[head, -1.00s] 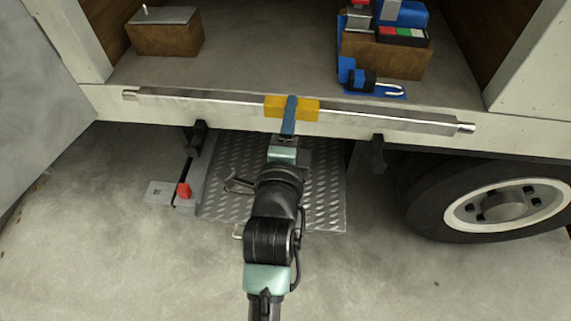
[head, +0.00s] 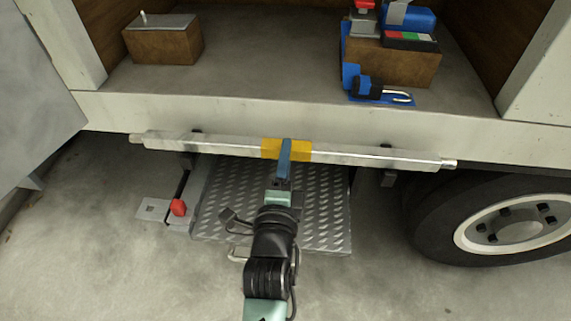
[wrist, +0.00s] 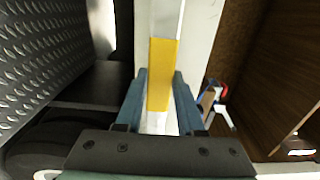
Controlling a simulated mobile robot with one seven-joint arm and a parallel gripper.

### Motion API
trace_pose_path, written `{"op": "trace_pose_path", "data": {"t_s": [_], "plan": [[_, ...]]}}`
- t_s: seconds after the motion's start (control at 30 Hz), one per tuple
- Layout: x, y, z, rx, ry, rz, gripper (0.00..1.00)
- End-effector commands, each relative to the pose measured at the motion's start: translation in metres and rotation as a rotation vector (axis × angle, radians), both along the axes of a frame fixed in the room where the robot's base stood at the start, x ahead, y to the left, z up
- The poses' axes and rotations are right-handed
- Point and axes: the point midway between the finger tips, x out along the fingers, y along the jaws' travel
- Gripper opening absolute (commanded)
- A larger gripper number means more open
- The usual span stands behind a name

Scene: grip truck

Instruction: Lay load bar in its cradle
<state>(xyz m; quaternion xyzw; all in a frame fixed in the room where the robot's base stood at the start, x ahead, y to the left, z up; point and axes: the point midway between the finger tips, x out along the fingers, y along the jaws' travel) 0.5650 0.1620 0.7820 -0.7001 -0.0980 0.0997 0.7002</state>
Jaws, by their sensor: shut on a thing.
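The load bar (head: 370,156) is a long silver bar with a yellow middle band and thin end pins. It lies nearly level across the front of the truck's sill, its right end slightly lower in the picture. My gripper (head: 286,152) is shut on the yellow band; the wrist view shows the band (wrist: 163,72) between the blue fingers (wrist: 160,92). Two dark brackets, the left (head: 188,160) and the right (head: 388,180), show under the sill behind the bar and look like the cradle. The bar partly hides both; I cannot tell whether it touches them.
The truck floor (head: 270,70) holds a brown box (head: 165,45) at left and a crate (head: 390,66) with blue gear at right. A tread plate (head: 325,205), a red knob (head: 178,207) and a wheel (head: 500,225) are below the sill.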

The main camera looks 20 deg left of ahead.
Motion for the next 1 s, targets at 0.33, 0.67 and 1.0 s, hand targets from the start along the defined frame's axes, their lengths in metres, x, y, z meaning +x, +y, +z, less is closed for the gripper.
{"op": "trace_pose_path", "data": {"t_s": [0.33,0.67,1.0], "plan": [[0.000,0.000,-0.009,0.004,-0.012,0.002,0.00],[0.000,0.000,-0.016,0.001,-0.001,0.000,0.64],[0.000,0.000,-0.015,0.000,-0.001,0.000,0.67]]}}
